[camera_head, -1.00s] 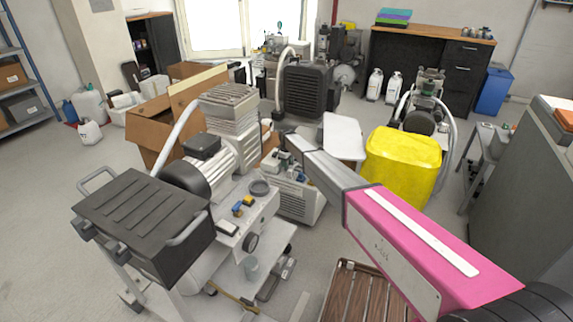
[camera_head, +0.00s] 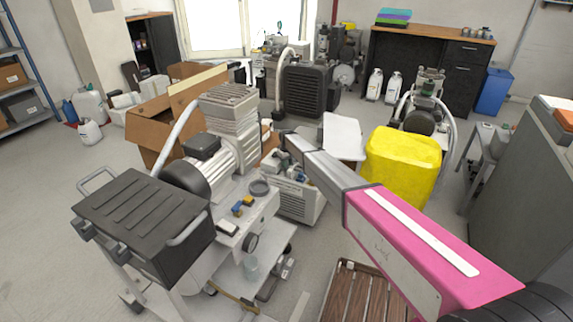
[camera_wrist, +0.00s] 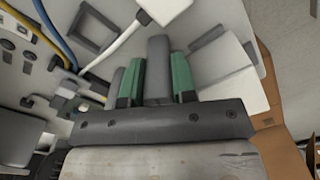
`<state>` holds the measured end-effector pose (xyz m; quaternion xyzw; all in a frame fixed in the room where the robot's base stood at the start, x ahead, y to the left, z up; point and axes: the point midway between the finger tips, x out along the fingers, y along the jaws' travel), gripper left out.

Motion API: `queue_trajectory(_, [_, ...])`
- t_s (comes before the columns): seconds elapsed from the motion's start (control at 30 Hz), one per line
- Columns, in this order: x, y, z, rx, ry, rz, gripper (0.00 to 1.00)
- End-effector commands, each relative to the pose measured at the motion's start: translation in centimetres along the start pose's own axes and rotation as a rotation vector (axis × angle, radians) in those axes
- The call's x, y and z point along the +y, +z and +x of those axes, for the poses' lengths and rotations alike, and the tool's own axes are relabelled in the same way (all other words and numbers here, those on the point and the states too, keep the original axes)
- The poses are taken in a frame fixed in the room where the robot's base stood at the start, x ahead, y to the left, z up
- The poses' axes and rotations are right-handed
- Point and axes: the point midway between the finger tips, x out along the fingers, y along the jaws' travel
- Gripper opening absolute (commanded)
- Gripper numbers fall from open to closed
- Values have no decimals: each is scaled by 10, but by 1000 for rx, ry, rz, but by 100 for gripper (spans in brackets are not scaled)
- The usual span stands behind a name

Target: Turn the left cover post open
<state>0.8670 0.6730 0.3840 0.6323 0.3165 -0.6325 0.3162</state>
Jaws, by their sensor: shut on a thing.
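In the wrist view, the two green fingers of my gripper (camera_wrist: 158,85) stand on either side of an upright grey post (camera_wrist: 159,60). The gripper is shut on this post, which I take to be the left cover post. The post's lower end is hidden behind the dark gripper body. In the head view, my pink and grey arm reaches to the low white and grey machine (camera_head: 297,202) in the middle. The gripper's end (camera_head: 287,137) is small there, and the post cannot be made out.
In the wrist view, blue, yellow and white cables (camera_wrist: 118,47) run left of the fingers, and a brown cardboard surface (camera_wrist: 283,130) lies at right.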

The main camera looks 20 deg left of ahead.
Motion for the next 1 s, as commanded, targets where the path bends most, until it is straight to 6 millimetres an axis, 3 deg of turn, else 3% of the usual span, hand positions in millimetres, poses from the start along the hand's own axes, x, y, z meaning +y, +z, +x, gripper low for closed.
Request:
queue_trajectory(0.23, [0,0,0,0,0,0,2])
queue_trajectory(0.27, [0,0,0,0,0,-1,29])
queue_trajectory(0.33, [0,0,0,0,0,-1,51])
queue_trajectory(0.67, [0,0,0,0,0,-20,51])
queue_trajectory(1.0, [0,0,0,0,0,-283,51])
